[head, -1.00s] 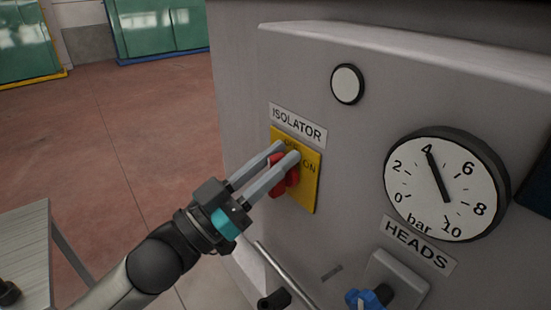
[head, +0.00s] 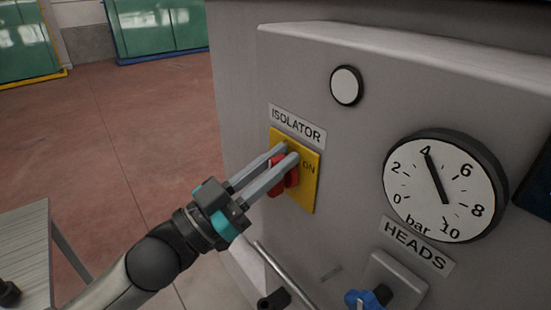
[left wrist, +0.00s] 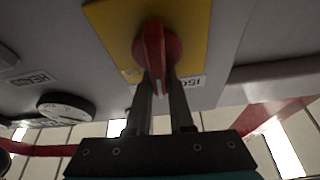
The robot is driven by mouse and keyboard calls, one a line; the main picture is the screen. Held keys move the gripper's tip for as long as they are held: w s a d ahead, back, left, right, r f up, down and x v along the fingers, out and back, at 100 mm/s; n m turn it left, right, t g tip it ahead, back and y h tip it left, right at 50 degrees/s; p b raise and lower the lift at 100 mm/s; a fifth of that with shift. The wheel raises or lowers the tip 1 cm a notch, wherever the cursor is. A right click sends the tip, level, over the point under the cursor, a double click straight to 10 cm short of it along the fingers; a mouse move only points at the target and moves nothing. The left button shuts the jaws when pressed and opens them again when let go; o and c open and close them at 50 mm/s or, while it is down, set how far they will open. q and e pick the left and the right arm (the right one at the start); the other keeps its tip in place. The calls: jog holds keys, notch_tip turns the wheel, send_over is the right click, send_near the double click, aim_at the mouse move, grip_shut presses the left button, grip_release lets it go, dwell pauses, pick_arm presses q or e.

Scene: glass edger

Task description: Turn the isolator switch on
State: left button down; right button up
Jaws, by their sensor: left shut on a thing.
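The red isolator switch (head: 291,181) sits on a yellow plate (head: 308,190) under the ISOLATOR label, on the grey machine panel. ON is printed at the plate's upper right; other print is hidden behind the fingers. My left gripper (head: 284,154) is shut on the switch's red handle, its fingers reaching in from the lower left. In the left wrist view the red handle (left wrist: 155,45) stands between the two fingertips, with a pale mark along its ridge. My right gripper is not in view.
A round bar gauge (head: 445,185) reads about 4, with a white round button or lamp (head: 346,85) above left. A blue HEADS valve (head: 368,298) and a metal bar (head: 285,274) lie below. A grey table (head: 28,250) stands at left; red floor is clear behind.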

pick_arm(q)
jog(key=m+g, duration=0.1)
jog(key=m, duration=0.1)
jog(key=m+g+h+p, duration=0.1)
jog(key=m, duration=0.2)
jog(key=s+m+g, duration=0.1)
jog(key=m, duration=0.1)
jog(key=shift+d+f+m+g, duration=0.15)
jog(key=shift+d+m+g, duration=0.15)
jog(key=shift+d+g, duration=0.1)
jog(key=m, duration=0.1)
jog(key=m+g+p, duration=0.1)
jog(key=m+g, duration=0.1)
jog(key=m, duration=0.1)
jog(key=shift+s+d+f+p, duration=0.1)
jog(key=shift+s+f+p, duration=0.1)
jog(key=shift+f+p, duration=0.1)
jog(key=shift+s+d+f+m+g+p, duration=0.1)
jog(key=shift+f+m+g+p, duration=0.15)
jog(key=shift+m, duration=0.45)
jog(key=shift+s+m+g+p, duration=0.15)
jog(key=shift+m+g, duration=0.2)
jog(key=shift+m, duration=0.35)
jog(key=shift+w+f, duration=0.1)
jog(key=c, duration=0.8)
grip_release()
